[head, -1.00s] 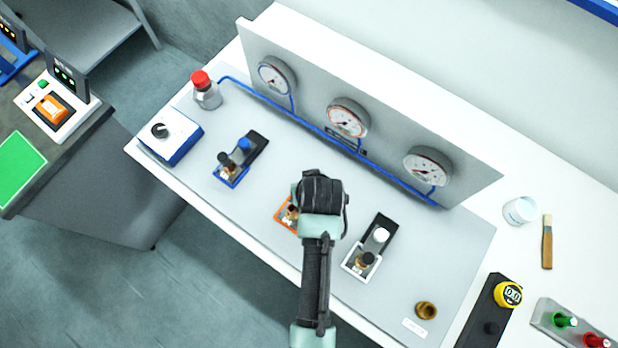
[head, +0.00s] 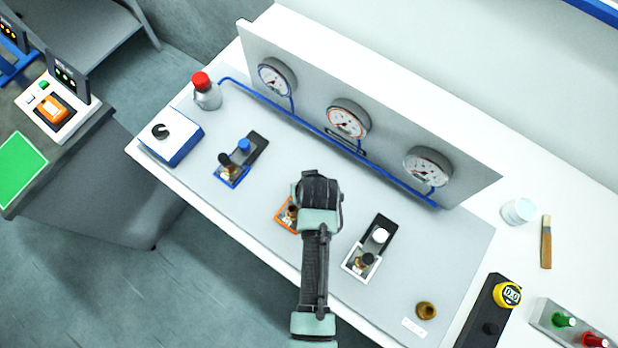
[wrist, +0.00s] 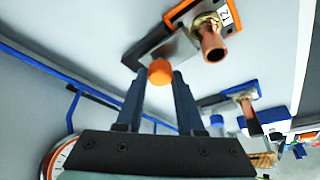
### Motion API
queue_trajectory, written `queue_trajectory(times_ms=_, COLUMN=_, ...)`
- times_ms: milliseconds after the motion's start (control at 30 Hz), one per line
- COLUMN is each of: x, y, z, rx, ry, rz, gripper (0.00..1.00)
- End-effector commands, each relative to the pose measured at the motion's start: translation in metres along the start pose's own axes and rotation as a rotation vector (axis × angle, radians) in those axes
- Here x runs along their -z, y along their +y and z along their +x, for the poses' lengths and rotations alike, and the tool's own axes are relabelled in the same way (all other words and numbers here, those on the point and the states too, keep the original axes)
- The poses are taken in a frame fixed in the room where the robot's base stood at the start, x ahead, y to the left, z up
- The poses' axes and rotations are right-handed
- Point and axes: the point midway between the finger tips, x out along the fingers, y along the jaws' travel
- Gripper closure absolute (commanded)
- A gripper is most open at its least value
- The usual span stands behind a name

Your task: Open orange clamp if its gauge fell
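The orange clamp (head: 285,215) sits mid-board, partly hidden behind my gripper in the head view. The wrist view shows its orange frame (wrist: 185,10), copper pipe end (wrist: 212,47), dark plate (wrist: 150,50) and orange knob (wrist: 160,73). My gripper (wrist: 158,80) points down at the clamp, with the knob between its fingertips; the finger gap matches the knob's width, and it looks shut on it. The middle gauge (head: 347,119) has an orange-red ring and stands on the upright panel behind; its needle is too small to read surely.
The blue clamp (head: 232,172) is to the left, the white clamp (head: 362,262) to the right. Left gauge (head: 276,76) and right gauge (head: 428,167) flank the middle one.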

Motion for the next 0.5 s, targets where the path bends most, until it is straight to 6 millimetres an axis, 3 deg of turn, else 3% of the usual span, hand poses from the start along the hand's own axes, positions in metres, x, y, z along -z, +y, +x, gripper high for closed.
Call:
queue_trajectory(times_ms=33, x=-0.0002, y=-0.0001, z=-0.0001, rx=0.000, ry=0.000, rz=0.000, gripper=0.89)
queue_trajectory(times_ms=100, x=-0.0002, y=-0.0001, z=-0.0001, rx=0.000, ry=0.000, rz=0.000, gripper=1.00)
queue_trajectory(times_ms=500, x=-0.0004, y=-0.0001, z=-0.0001, rx=0.000, ry=-0.001, rz=0.000, gripper=1.00)
